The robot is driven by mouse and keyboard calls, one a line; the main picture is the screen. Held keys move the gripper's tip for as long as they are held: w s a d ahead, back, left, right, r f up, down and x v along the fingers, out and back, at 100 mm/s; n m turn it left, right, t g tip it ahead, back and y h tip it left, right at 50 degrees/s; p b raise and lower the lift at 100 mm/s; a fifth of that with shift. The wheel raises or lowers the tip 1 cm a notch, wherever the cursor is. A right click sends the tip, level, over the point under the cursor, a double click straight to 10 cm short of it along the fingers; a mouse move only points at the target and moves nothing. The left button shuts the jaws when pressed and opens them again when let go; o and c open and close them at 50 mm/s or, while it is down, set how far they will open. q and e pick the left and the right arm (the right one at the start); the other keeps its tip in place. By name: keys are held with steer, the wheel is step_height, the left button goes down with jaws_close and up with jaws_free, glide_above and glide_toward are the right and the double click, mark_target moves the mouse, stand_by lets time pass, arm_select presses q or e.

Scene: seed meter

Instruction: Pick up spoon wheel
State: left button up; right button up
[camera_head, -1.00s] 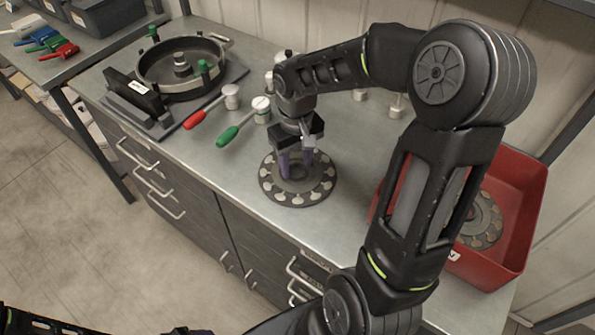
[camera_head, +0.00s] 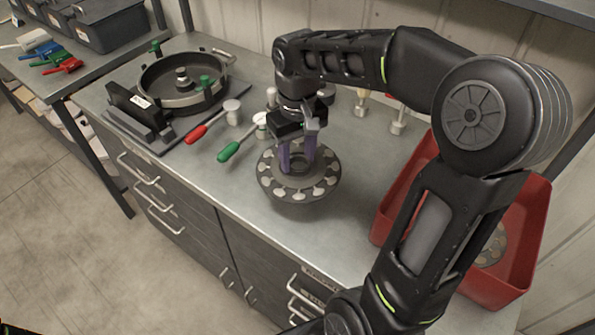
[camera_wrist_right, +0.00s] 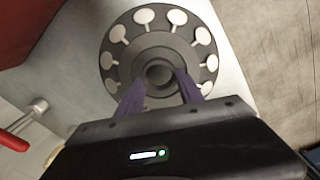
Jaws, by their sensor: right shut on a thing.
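The spoon wheel (camera_head: 298,190) is a dark grey disc with a ring of pale spoon-shaped marks and a raised hub. In the head view it is held above the steel worktop, with a shadow just below it. My right gripper (camera_head: 298,166) is shut on its hub, with purple fingers pointing down. In the right wrist view, the fingers (camera_wrist_right: 161,88) sit on either side of the hub of the wheel (camera_wrist_right: 120,52). My left gripper does not show.
A round open housing (camera_head: 183,98) stands on a dark base at the back left. Red-handled (camera_head: 197,133) and green-handled (camera_head: 230,151) tools lie in front of it. A red bin (camera_head: 533,215) with another disc inside stands at the right, partly behind my arm.

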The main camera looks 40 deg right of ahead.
steer(key=shift+r, duration=1.25)
